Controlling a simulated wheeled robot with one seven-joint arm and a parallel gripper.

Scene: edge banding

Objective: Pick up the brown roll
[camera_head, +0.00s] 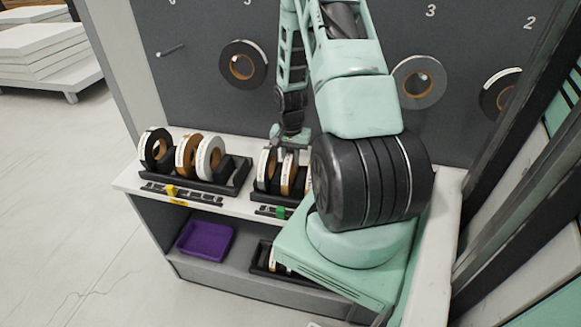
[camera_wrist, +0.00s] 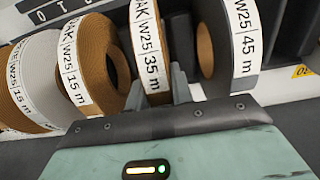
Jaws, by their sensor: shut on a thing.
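The brown roll (camera_wrist: 150,50), labelled OAK W25 35 m, stands upright in the wrist view. My gripper (camera_wrist: 156,88) has one finger on each side of its lower part and is shut on it.
A grey roll (camera_wrist: 228,45) marked 45 m stands close at right in the wrist view, a brown 15 m roll (camera_wrist: 95,50) at left. The left rack (camera_head: 228,183) holds several rolls. A purple tray (camera_head: 205,239) sits on the lower shelf. Rolls hang on the wall panel behind.

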